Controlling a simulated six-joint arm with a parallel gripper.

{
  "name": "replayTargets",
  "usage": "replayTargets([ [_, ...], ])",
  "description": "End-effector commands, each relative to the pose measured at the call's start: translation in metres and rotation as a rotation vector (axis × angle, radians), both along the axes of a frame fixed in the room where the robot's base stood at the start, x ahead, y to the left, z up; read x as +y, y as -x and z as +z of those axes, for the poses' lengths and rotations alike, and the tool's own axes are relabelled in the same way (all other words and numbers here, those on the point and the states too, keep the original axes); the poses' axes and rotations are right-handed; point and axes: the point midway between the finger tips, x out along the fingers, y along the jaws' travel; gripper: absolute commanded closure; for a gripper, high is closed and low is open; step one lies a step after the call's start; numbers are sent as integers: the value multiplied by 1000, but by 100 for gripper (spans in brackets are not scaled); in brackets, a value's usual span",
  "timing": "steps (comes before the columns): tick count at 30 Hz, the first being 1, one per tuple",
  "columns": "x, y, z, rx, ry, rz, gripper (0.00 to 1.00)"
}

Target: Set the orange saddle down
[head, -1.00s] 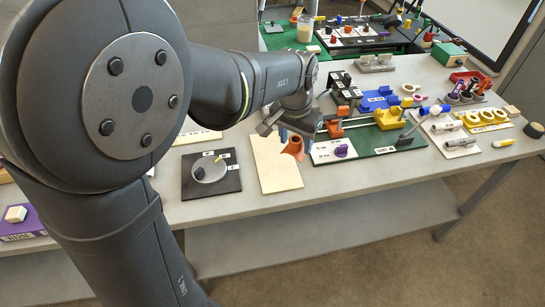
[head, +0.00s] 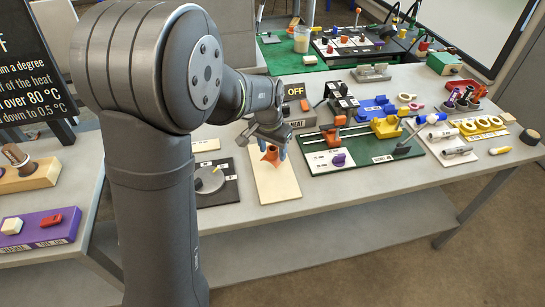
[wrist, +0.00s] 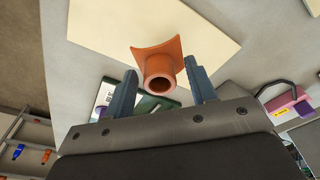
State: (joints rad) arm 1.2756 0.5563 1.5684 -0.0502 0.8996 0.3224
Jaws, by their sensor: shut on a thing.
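The orange saddle (head: 270,154) is a short pipe stub with a flared, curved base. My gripper (head: 273,146) is shut on it, over the far part of a cream board (head: 278,187). In the wrist view, the saddle (wrist: 160,64) sits between the two blue-grey fingers of my gripper (wrist: 163,88), its round open end towards the camera and its flared base towards the board (wrist: 95,22). I cannot tell whether the base touches the board or hangs just above it.
A black plate with a grey disc (head: 209,181) lies left of the board. A green base (head: 370,155) with a purple piece (head: 339,160) and orange and yellow clamps lies to the right. The near part of the cream board is bare.

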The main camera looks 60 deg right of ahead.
Motion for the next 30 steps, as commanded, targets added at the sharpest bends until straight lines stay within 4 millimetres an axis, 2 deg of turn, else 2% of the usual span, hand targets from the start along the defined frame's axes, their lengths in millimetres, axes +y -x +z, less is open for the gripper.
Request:
replayTargets([
  [6,1,1,-32,2,-5,0,70],
  [18,0,1,-38,1,-2,0,70],
  [19,0,1,-38,1,-1,0,45],
  [22,0,1,-38,1,-1,0,27],
  [30,0,1,-37,1,-1,0,27],
])
